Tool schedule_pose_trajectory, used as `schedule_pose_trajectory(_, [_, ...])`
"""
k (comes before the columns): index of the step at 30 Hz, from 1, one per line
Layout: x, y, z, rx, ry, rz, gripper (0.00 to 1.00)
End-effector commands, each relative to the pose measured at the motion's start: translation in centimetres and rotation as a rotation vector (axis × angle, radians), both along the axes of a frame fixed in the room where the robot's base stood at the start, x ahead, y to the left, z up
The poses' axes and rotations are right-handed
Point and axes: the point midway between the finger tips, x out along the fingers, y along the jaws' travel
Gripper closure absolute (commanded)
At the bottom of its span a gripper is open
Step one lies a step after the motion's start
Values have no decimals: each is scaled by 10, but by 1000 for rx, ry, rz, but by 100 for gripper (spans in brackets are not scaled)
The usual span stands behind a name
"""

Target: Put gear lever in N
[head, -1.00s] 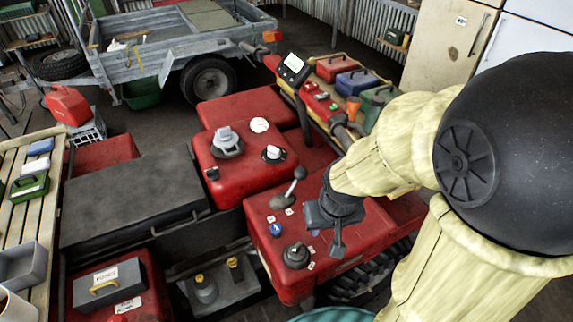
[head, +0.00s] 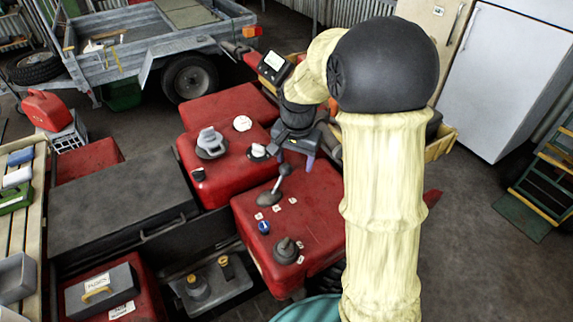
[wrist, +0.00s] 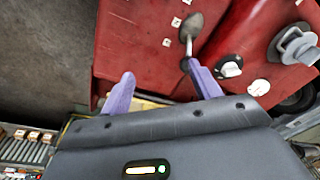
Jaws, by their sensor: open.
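The gear lever (head: 277,184) stands up from a dark boot on the red tank-like panel (head: 325,200), its round knob tilted up and to the right. Small white letter plates (head: 276,208) lie beside the boot; their letters are too small to read. My gripper (head: 295,157) is open and empty, just above and right of the knob. In the wrist view the lever's boot (wrist: 191,24) shows beyond my gripper (wrist: 160,72), close to the tip of the right purple finger. That finger partly hides the knob, and I cannot tell whether they touch.
A grey knob (head: 286,248) and a blue knob (head: 264,226) are on the same panel. A raised red cover with a filler cap (head: 211,142) stands behind left. A display (head: 275,63) and crate are behind my arm. Open floor lies right.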

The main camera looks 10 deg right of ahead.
Motion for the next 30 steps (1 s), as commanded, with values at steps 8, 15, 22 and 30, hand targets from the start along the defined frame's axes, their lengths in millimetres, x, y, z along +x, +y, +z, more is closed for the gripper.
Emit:
schedule_pose_trajectory(8, [86, -3, 11, 33, 69, -388, 38])
schedule_pose_trajectory(15, [123, -7, 12, 40, 105, -621, 38])
schedule_pose_trajectory(22, [126, -7, 12, 40, 109, -648, 38])
schedule_pose_trajectory(30, [126, -6, 8, 40, 110, -645, 38])
